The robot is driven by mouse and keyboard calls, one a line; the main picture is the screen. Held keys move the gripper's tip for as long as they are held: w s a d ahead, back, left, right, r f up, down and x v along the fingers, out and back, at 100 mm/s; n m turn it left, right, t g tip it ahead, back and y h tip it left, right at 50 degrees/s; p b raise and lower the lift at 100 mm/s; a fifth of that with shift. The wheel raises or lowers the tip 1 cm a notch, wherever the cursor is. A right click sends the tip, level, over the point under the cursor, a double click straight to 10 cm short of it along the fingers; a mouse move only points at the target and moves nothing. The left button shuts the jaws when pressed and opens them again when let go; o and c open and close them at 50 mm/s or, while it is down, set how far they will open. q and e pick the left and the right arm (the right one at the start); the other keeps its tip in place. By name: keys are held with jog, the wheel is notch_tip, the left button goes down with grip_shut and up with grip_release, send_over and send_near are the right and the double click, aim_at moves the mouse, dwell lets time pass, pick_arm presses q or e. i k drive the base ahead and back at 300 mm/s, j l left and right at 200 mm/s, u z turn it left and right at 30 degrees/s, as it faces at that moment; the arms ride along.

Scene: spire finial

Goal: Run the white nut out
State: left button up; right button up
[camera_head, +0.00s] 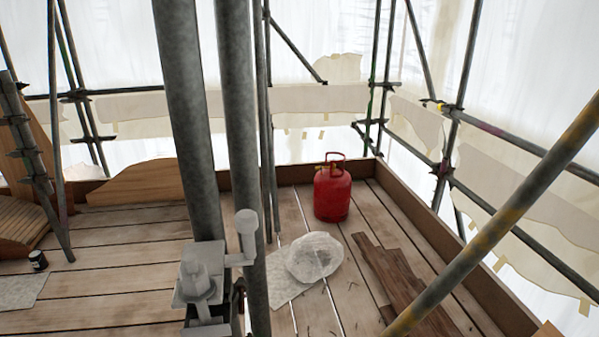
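A pale grey-white fitting (206,312) sits at the bottom centre, in front of or against two thick grey upright poles. On its top plate is a rounded whitish knob-like piece (196,274), which may be the white nut; I cannot tell for sure. A short pale arm with an upright round-headed pin (247,228) stands out to its right, across the right pole. A small dark part shows beside the fitting, too unclear to name. Neither of my grippers can be made out in the head view.
Thick grey poles (190,120) and (238,120) rise through the centre. A slanting pole (500,220) crosses the right. On the plank floor (110,260) are a red gas bottle (332,190), a crumpled white sack (313,256), brown boards (395,285) and a dark tin (38,260).

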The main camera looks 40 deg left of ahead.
aim_at(198, 287)
jog(key=k+l+u, duration=0.15)
jog(key=u, duration=1.6)
